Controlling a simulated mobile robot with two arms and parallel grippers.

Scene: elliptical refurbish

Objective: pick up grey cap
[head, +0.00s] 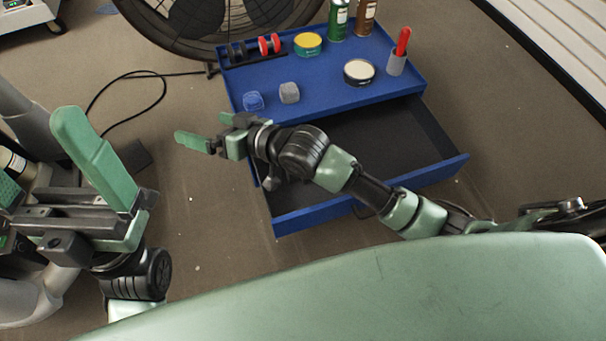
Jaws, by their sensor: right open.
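The grey cap (289,92) is a small rounded grey block on the blue top of the drawer unit (330,92), near its front left. A similar blue piece (253,100) sits just to its left. My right gripper (203,129) is open and empty, left of the unit and in front of the caps, apart from them. Its arm crosses above the open drawer. My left gripper (50,160) is at the far left, with one long green finger clear and the other side partly cut off. It looks open and empty.
The open blue drawer (380,140) is dark and looks empty. On the top stand a dark round tin (359,72), a yellow-lidded tin (308,43), a grey cup (396,64) with a red item, red wheels (269,44) and spray cans (338,18).

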